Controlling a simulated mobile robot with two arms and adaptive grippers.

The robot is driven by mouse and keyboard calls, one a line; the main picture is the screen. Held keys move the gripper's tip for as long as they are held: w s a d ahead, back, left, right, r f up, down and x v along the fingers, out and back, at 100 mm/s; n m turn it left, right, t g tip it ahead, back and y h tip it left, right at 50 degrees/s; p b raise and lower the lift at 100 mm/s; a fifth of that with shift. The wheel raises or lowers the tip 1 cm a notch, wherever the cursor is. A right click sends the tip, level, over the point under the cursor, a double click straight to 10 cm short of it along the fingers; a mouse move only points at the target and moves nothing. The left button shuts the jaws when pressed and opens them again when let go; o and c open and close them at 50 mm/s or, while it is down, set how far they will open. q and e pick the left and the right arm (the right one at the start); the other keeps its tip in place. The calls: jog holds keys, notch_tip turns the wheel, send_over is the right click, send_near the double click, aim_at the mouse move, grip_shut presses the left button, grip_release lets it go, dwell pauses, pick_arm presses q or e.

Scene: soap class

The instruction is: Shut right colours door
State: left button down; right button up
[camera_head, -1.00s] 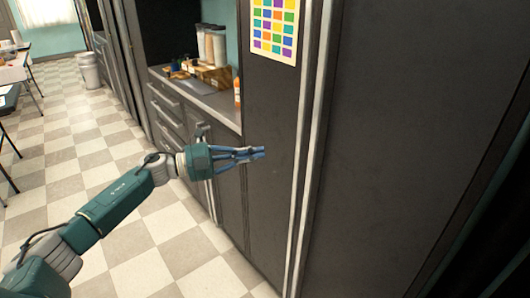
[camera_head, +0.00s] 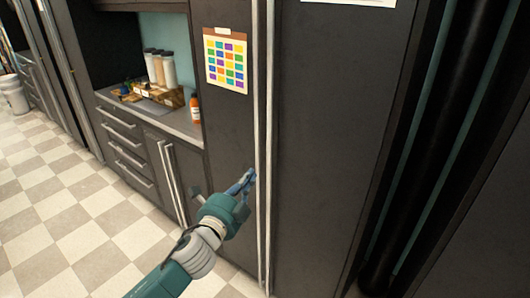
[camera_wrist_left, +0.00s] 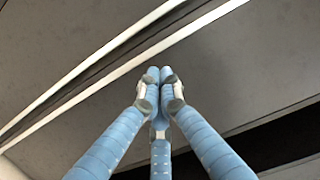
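A tall dark cabinet has a left door (camera_head: 229,125) bearing a colour chart (camera_head: 225,60) and a right door (camera_head: 335,140). Two long pale vertical handles run side by side where the doors meet, the left handle (camera_head: 257,110) and the right handle (camera_head: 269,110). Both doors look nearly flush; I cannot tell whether the right one is slightly ajar. My left gripper (camera_head: 250,178) has its blue fingers together, empty, just left of the handles. My right gripper is out of view.
A counter (camera_head: 160,117) with drawers, containers and an orange bottle (camera_head: 195,107) stands left of the cabinet. Checkered floor (camera_head: 65,205) is clear at left.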

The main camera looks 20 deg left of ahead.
pick_arm(q)
jog(key=p, duration=0.1)
send_near(269, 149)
jog(key=w+p, duration=0.1)
jog(key=w, duration=0.5)
jog(key=shift+d+p, duration=0.15)
jog(key=shift+p, duration=0.25)
jog(key=shift+w, duration=0.55)
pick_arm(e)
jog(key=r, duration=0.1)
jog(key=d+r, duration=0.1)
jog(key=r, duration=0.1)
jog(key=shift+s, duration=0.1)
